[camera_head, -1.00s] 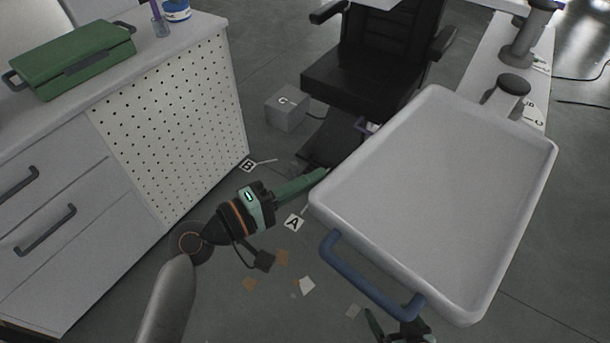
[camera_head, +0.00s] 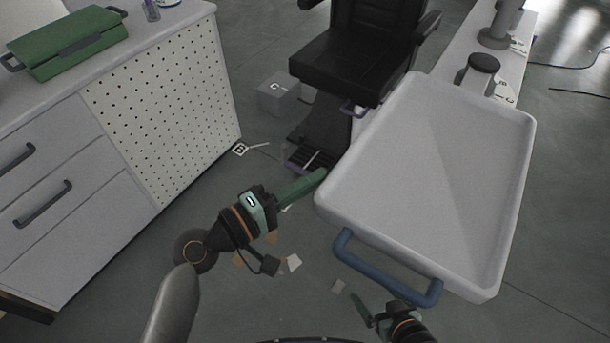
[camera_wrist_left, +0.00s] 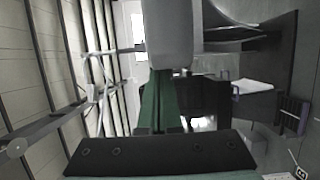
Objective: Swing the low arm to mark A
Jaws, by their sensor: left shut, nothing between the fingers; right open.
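My left gripper (camera_head: 318,176) is shut and empty; its green fingers point at the left edge of a large pale tray (camera_head: 322,212) with a blue handle (camera_head: 385,270). I cannot tell whether they touch. In the left wrist view its fingers (camera_wrist_left: 160,105) are together below a pale block. Purple bars show low beside the black chair (camera_head: 352,108) and in the wrist view (camera_wrist_left: 292,115); which part is the low arm is unclear. Mark B (camera_head: 240,149) lies on the floor by the cabinet. Mark A is hidden behind my left gripper. My right gripper (camera_head: 374,315) is open below the handle.
A white cabinet (camera_head: 165,110) with a perforated side and a green case (camera_head: 68,42) on top stands left. A pale bench (camera_head: 515,60) is right. Several scraps (camera_head: 292,262) lie on the floor.

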